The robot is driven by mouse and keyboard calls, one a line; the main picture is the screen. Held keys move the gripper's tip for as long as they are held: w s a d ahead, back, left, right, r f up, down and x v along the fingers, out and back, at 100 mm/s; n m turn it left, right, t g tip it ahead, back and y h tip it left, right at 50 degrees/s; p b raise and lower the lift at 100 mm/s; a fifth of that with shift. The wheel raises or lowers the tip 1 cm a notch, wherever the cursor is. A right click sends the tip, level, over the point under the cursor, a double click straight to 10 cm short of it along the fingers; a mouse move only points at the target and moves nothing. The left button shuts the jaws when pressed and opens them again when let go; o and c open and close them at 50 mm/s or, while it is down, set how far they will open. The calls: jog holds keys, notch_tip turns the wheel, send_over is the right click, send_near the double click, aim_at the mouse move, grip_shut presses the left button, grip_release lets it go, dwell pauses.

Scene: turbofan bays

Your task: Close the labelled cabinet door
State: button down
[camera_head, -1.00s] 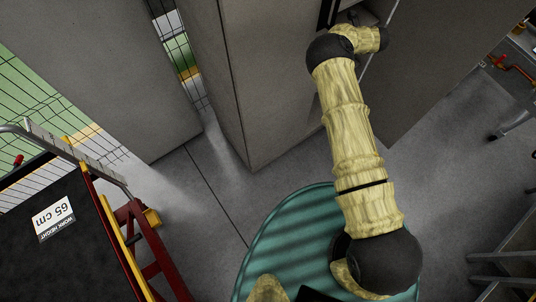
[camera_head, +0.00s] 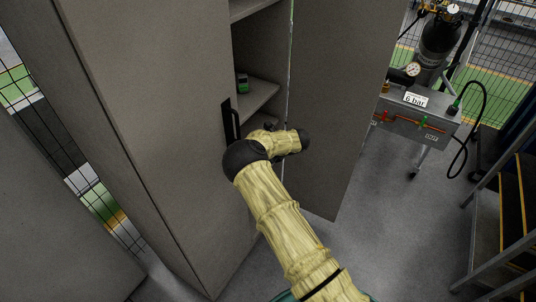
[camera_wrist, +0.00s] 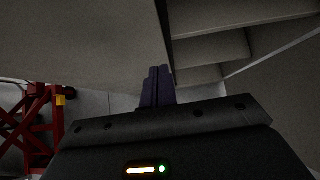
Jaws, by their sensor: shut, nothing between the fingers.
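A tall grey cabinet (camera_head: 150,110) stands in front of me, and no label on it is readable. Its right door (camera_head: 340,90) stands open, swung out to the right, baring the shelves. Its left door appears shut and carries a black vertical handle (camera_head: 231,120). My gripper (camera_wrist: 158,72) is shut and empty in the wrist view, with a grey panel to its left and shelves (camera_wrist: 215,48) to its right. In the head view my forearm reaches to the cabinet opening, where the wrist hides part of the lower shelf. Contact with the doors cannot be told.
A small green device (camera_head: 242,83) sits on a shelf. A cart with a pressure gauge and "6 bar" sign (camera_head: 417,99) stands to the right, beyond the open door. Steps (camera_head: 505,220) are at the right edge. A red frame (camera_wrist: 35,125) shows in the wrist view.

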jog(key=b+v, duration=0.1)
jog(key=v, duration=0.5)
jog(key=shift+s+d, duration=0.15)
jog(key=shift+r, duration=0.1)
